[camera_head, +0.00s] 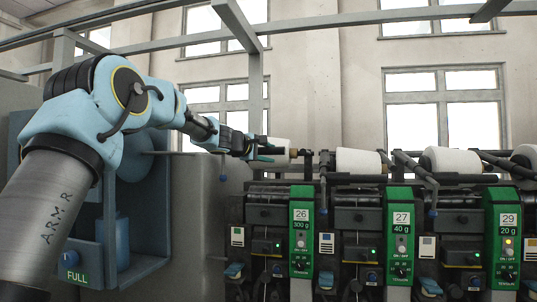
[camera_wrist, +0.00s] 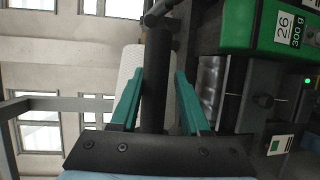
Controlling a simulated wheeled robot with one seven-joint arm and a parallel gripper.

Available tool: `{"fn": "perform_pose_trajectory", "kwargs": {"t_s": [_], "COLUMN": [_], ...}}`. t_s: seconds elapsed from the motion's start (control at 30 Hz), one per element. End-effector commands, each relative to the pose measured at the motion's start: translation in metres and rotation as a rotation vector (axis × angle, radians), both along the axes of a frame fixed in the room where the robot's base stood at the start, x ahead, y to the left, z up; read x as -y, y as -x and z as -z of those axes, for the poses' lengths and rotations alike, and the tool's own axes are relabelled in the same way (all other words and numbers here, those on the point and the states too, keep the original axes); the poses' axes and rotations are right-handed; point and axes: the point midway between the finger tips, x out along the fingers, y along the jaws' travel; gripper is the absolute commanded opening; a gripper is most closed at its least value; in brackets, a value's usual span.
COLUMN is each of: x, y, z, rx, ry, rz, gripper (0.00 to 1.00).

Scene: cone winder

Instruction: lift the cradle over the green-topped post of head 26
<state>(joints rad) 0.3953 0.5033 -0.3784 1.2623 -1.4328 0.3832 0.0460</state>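In the head view my gripper (camera_head: 264,150), with green fingers, is at the left end of head 26, beside its white cone (camera_head: 280,147). In the wrist view my gripper's two green fingers (camera_wrist: 158,90) stand either side of a dark round bar (camera_wrist: 158,60), which seems to be part of the cradle. Narrow gaps seem to show beside the bar; I see no firm grip. The white cone (camera_wrist: 128,68) shows behind the left finger. The green post top of head 26 (camera_head: 302,218) is below and right of my gripper; it also shows at the wrist view's upper right (camera_wrist: 262,28).
Heads 27 (camera_head: 400,235) and 29 (camera_head: 505,235) stand to the right, with white cones above them (camera_head: 360,161). A blue-grey machine (camera_head: 148,200) marked FULL stands on the left. A grey overhead rail (camera_head: 330,20) crosses above.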

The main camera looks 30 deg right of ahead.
Motion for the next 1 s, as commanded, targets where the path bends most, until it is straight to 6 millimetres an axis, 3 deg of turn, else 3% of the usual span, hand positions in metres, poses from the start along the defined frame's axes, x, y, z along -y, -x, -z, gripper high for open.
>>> {"fn": "perform_pose_trajectory", "kwargs": {"t_s": [0.13,0.47,1.0], "x": [0.0,-0.005,-0.087], "y": [0.0,0.002,0.039], "z": [0.001,0.001,-0.009], "rx": [-0.001,0.001,0.002], "ry": [0.0,-0.001,-0.001], "rz": [0.0,-0.001,-0.002], "gripper": [0.61,0.61,0.61]}}
